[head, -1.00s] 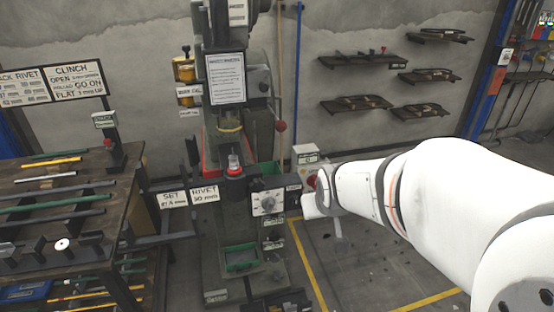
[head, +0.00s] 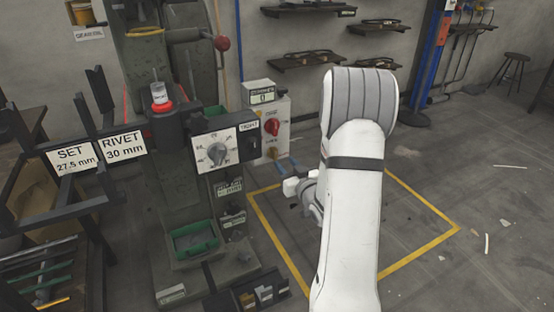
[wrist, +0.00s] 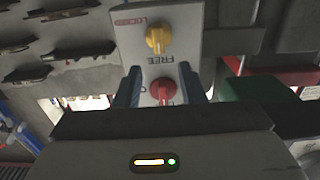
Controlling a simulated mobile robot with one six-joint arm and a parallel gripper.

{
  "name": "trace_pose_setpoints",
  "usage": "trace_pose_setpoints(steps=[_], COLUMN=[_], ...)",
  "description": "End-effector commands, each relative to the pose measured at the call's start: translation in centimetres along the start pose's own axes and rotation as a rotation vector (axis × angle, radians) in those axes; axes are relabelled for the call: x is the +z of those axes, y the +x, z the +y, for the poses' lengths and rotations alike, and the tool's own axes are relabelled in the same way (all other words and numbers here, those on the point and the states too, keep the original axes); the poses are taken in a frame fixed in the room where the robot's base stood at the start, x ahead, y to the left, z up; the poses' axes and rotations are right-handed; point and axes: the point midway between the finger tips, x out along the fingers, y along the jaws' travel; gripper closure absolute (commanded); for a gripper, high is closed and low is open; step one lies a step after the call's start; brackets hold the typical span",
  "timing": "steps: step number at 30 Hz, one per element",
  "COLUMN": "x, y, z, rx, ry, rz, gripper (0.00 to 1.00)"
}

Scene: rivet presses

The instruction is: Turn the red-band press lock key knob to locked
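The red-band press (head: 185,90) stands at centre left, with a red ring (head: 161,106) round its head. On its right side is a white control panel (head: 284,110) with a red knob (head: 272,127). In the wrist view, the panel (wrist: 185,18) appears upside down, with a yellow knob (wrist: 158,40) between the words LOCKED and FREE and a red knob (wrist: 163,91) nearer me. In the head view, my gripper (head: 290,187) is just below and right of the panel.
SET and RIVET signs (head: 124,147) are on the left. A green tray (head: 194,241) is low on the press. Shelves (head: 310,60) hang on the back wall. The yellow-marked floor (head: 410,225) at right looks clear.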

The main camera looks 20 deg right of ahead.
Motion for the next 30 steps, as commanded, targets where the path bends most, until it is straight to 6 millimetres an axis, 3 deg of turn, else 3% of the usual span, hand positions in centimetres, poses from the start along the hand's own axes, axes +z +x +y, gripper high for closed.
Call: trace_pose_setpoints(steps=[13, 25, 30], x=[0.0, -0.1, -0.1], y=[6.3, 7.1, 7.1], z=[0.2, 0.3, 0.3], rx=[0.003, 0.007, 0.007], ry=[0.000, 0.000, 0.000], rz=[0.002, 0.000, 0.000], gripper=[0.64, 0.64, 0.78])
